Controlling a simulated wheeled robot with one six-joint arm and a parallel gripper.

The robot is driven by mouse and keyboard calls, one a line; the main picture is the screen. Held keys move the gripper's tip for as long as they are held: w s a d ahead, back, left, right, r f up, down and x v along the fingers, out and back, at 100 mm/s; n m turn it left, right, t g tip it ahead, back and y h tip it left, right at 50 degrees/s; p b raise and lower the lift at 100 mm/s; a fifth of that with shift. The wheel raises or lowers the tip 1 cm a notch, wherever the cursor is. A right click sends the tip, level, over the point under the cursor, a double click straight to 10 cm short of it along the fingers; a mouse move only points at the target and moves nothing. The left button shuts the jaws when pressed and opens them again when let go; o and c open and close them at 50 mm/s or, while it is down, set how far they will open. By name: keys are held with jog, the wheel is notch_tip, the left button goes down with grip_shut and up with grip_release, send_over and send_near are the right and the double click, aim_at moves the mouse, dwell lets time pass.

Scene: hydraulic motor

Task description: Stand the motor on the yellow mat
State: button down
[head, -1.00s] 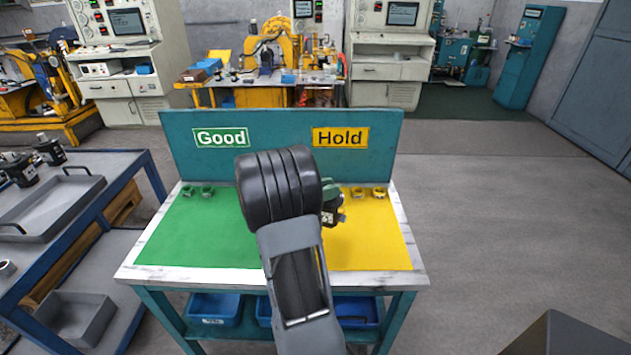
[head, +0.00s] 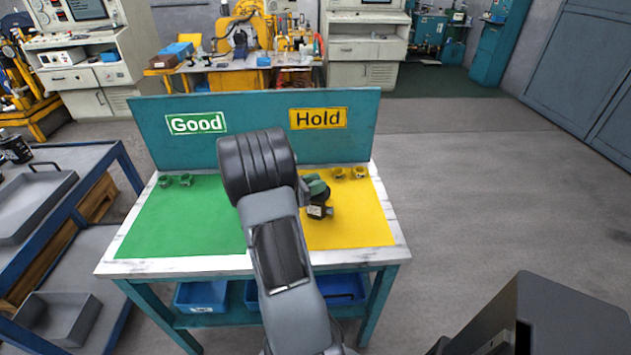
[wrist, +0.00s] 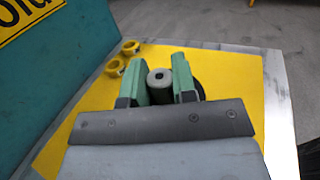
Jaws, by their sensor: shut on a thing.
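The motor is a dark, compact body (head: 319,211) over the yellow mat (head: 365,225), partly hidden behind my arm in the head view. My gripper (head: 315,187) has green fingers and is above the motor. In the wrist view my gripper (wrist: 160,62) is shut with its two fingers on either side of the motor's pale, round upper end (wrist: 158,78). A dark part of the motor shows beside the right finger. The motor looks about upright. I cannot tell whether its underside touches the mat.
Two yellow rings (head: 349,173) stand at the back of the yellow mat, and two green rings (head: 176,181) at the back of the green mat (head: 165,220). A teal back panel (head: 265,110) stands behind. A blue cart (head: 60,220) is at the left.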

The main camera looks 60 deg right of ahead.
jog(key=c, duration=0.9)
grip_release()
jog(key=shift+f, duration=0.1)
